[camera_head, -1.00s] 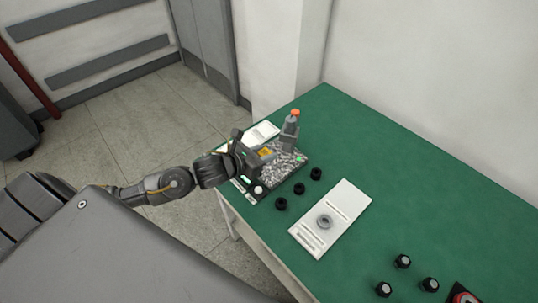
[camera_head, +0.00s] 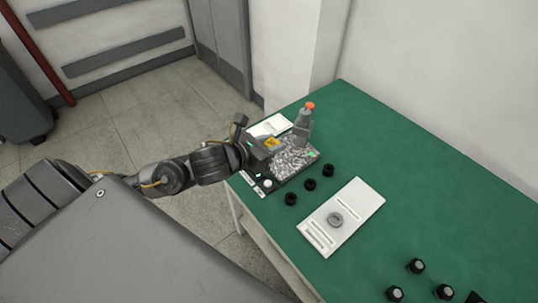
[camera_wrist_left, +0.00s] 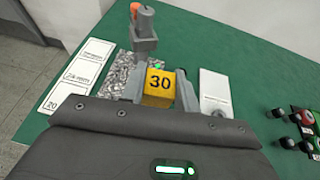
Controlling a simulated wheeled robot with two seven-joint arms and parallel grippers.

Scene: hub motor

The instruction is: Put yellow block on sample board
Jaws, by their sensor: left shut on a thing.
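A yellow block (camera_head: 271,142) is held between the fingers of my left gripper (camera_head: 270,144), at the far left end of the green table. In the left wrist view the block (camera_wrist_left: 158,84) shows the number 30, with a grey finger on each side. It appears over the edge of a tray of shiny metal pieces (camera_head: 293,158); the gap below is hard to judge. A white board (camera_head: 357,202) with slots and a grey ring (camera_head: 336,218) lies flat to the right of the tray. A white labelled card (camera_head: 270,125) lies behind the gripper. My right gripper is not in view.
A grey device with an orange top (camera_head: 304,122) stands upright at the tray's far side. Several black knobs (camera_head: 310,184) lie between tray and white board, and more (camera_head: 416,266) at the near right. The table's middle and back right are clear.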

